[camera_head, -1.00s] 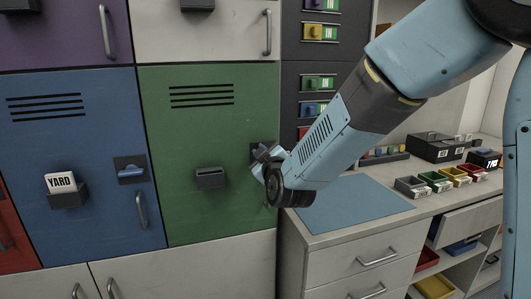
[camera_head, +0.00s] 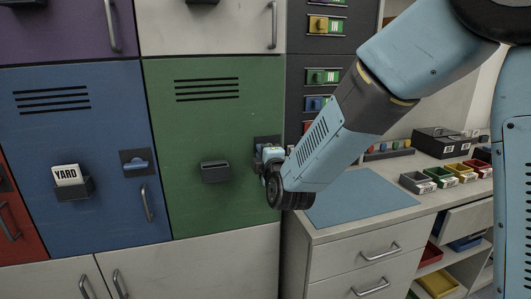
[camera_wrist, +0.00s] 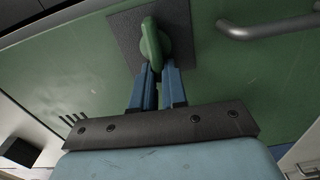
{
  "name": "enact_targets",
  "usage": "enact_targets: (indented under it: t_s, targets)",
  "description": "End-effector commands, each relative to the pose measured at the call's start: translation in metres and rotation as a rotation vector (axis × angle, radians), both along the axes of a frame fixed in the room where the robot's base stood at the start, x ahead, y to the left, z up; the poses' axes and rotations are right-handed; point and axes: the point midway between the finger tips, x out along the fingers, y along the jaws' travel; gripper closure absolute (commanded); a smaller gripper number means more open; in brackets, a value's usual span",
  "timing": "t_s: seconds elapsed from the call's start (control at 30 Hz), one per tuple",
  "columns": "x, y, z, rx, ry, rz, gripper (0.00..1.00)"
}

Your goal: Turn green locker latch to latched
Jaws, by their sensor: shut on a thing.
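The green locker (camera_head: 214,130) stands in the middle of the head view, with vent slots and a dark label holder (camera_head: 215,171). Its green latch (camera_wrist: 152,42) is a rounded knob on a dark square plate (camera_wrist: 184,22), seen at the top of the wrist view. My gripper (camera_head: 264,155) is at the locker's right edge. In the wrist view my gripper (camera_wrist: 157,72) has its two blue fingers closed together on the lower end of the latch knob. In the head view my gripper and wrist hide most of the latch.
The blue locker (camera_head: 75,205) on the left has a blue latch (camera_head: 136,164) and a YARD card (camera_head: 68,175). A metal handle (camera_wrist: 262,30) is close to the latch in the wrist view. A counter with a blue mat (camera_head: 358,197) and small bins lies right.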

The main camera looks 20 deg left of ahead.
Motion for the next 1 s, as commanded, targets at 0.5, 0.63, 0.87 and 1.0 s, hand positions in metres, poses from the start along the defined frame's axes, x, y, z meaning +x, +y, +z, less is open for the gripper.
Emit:
enact_targets:
  t_s: [0.5, 0.63, 0.87, 1.0]
  targets:
    - [0.0004, -0.0003, -0.0038, -0.069, -0.038, -0.001, 1.0]
    - [0.0003, -0.0002, -0.0041, -0.069, -0.038, 0.0, 1.0]
    - [0.0002, -0.0002, -0.0039, -0.069, -0.037, 0.0, 0.74]
    - [0.0001, -0.0002, -0.0034, -0.068, -0.038, 0.0, 0.62]
